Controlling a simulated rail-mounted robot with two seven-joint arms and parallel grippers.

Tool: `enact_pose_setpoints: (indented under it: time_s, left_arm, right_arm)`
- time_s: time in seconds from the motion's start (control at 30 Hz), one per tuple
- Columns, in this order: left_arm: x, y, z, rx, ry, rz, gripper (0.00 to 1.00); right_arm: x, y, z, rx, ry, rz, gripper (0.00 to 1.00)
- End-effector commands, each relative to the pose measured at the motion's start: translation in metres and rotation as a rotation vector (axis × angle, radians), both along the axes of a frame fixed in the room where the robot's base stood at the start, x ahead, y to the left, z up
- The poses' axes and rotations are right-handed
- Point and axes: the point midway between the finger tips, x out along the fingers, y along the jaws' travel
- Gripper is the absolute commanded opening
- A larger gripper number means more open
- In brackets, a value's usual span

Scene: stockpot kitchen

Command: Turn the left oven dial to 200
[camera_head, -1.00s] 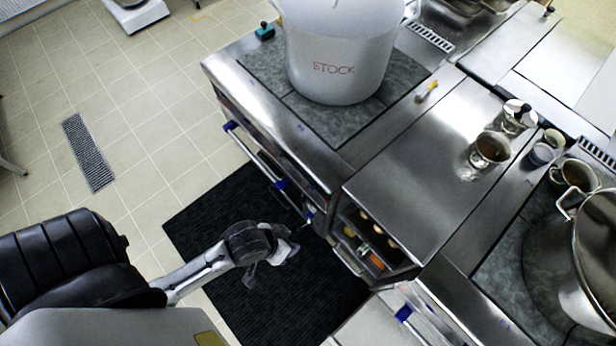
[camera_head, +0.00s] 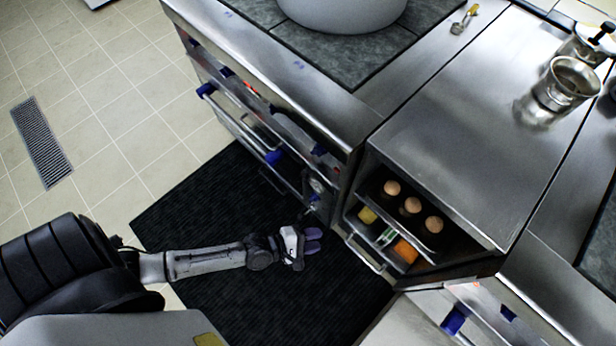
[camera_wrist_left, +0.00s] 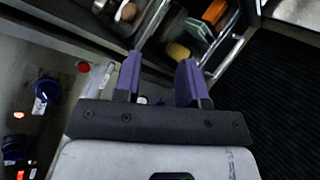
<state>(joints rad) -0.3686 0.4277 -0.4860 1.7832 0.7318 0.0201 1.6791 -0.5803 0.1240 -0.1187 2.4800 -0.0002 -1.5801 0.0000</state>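The oven (camera_head: 290,100) stands under the stove top, its front facing my left arm. My left gripper (camera_head: 314,240) is low in front of the oven's right end, apart from the dials. Its purple fingers (camera_wrist_left: 159,80) are spread and empty. My right gripper is out of view.
An open shelf (camera_head: 400,225) with eggs and small packets is just right of my left gripper. Oven handles (camera_head: 250,140) stick out along the front. A large pot (camera_head: 340,12) stands on the stove. A black mat (camera_head: 220,215) covers the floor below.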

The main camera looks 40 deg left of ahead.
Motion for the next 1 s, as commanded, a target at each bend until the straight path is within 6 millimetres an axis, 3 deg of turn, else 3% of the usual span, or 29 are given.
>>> enact_pose_setpoints:
  time_s: [0.03,0.1,0.3,0.5,0.7,1.0]
  left_arm:
    - [0.002,0.008,-0.045,-0.066,0.017,0.044,0.38]
    - [0.004,0.019,-0.076,-0.173,0.036,0.114,0.38]
    - [0.009,0.061,-0.163,-0.471,0.068,0.311,0.38]
    - [0.009,0.107,-0.23,-0.715,0.055,0.469,0.38]
    - [0.007,0.141,-0.269,-0.878,0.023,0.564,0.38]
    - [0.013,0.161,-0.285,-0.968,-0.006,0.609,0.38]
  right_arm:
    - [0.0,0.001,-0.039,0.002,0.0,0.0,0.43]
    - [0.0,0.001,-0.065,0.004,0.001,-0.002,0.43]
    - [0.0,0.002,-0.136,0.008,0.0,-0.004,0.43]
    - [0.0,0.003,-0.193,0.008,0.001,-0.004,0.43]
    - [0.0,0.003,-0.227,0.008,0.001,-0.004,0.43]
    - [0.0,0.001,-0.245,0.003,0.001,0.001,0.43]
